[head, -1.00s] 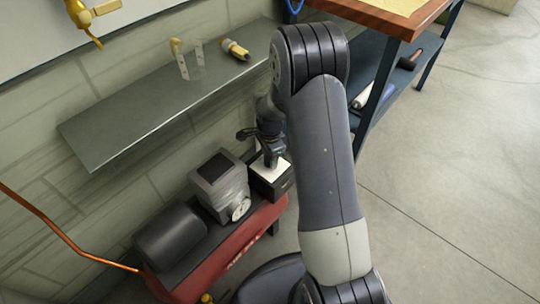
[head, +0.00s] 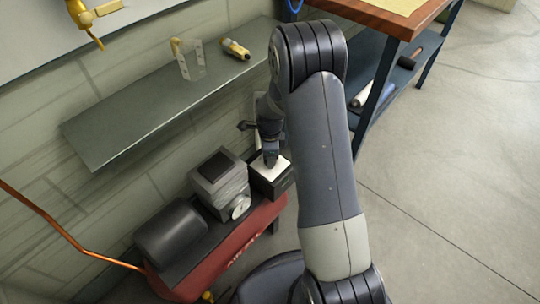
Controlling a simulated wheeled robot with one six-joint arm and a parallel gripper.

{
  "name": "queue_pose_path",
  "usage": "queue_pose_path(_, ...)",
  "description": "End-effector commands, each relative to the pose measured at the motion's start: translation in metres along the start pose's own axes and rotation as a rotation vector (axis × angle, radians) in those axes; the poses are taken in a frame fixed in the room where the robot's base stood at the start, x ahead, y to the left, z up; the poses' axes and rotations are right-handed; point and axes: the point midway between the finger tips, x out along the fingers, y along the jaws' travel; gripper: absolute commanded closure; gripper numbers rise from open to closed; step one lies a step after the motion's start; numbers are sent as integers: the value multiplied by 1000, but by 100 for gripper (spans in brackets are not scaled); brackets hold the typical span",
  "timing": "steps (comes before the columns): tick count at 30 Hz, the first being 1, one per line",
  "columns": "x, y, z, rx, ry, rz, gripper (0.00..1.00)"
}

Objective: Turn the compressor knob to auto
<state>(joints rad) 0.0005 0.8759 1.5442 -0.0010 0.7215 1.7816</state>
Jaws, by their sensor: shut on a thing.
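The compressor has a red tank (head: 228,262) with a black motor (head: 172,236), a grey pump block (head: 216,186) and a round white gauge (head: 240,207). A black box with a white top (head: 283,178) sits at its right end. My gripper (head: 270,160) points down at the top of this box and is shut. The knob is hidden under the fingers, so its setting cannot be read. My arm comes down from the right side of the compressor.
A grey metal shelf (head: 130,127) on the wall holds a clear bracket-like piece (head: 190,60) and a yellow-and-black tool (head: 235,48). A workbench (head: 378,18) stands at the back right. A copper pipe (head: 60,228) runs at the left. The floor at right is clear.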

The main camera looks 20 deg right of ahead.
Motion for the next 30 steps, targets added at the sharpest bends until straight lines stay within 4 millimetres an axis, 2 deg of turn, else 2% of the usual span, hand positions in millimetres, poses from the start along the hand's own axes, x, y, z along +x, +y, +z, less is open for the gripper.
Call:
queue_pose_path(7,0,0,0,4,-1,-1,86)
queue_pose_path(8,0,0,0,4,-1,-1,61)
queue_pose_path(15,0,0,0,2,-1,0,41)
queue_pose_path(23,-2,0,0,1,-1,-1,41)
queue_pose_path(26,-12,-1,0,1,-1,-2,41)
queue_pose_path(30,-38,-1,0,1,-2,-4,41)
